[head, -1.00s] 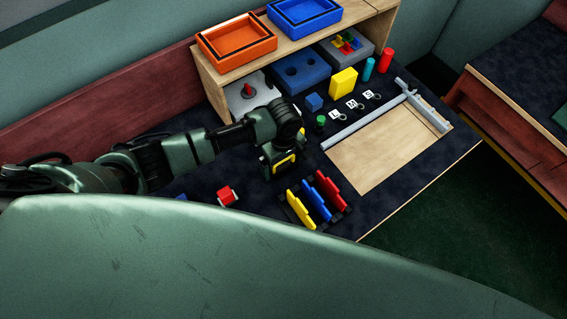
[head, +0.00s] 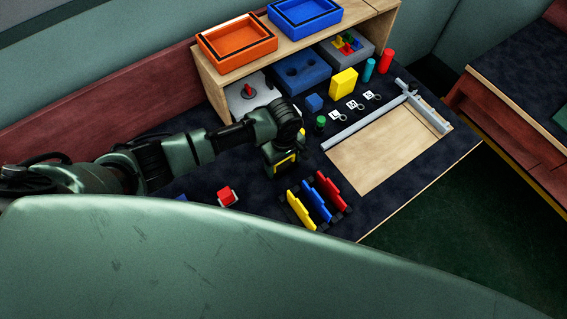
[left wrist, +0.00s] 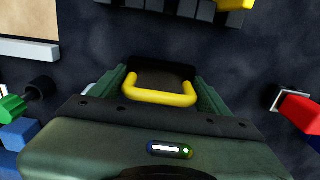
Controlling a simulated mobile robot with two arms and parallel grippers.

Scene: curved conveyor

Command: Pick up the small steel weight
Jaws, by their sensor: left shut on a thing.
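My left gripper (head: 279,172) is low over the dark mat, between the yellow, blue and red pieces in their rack and the small green cylinder. In the left wrist view, my left gripper (left wrist: 161,92) has its green fingers either side of a dark thing (left wrist: 160,73), with a yellow U-shaped bar across the front. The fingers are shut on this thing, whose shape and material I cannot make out. I cannot pick out the small steel weight for certain in either view. My right gripper is not in view.
A rack of colored pieces (head: 317,198) lies close in front of my left gripper. A red block (head: 227,196) is to its left. Behind stand a green cylinder (head: 320,122), a blue cube (head: 314,102) and a wooden shelf (head: 208,78) with trays. A wooden board (head: 385,150) lies right.

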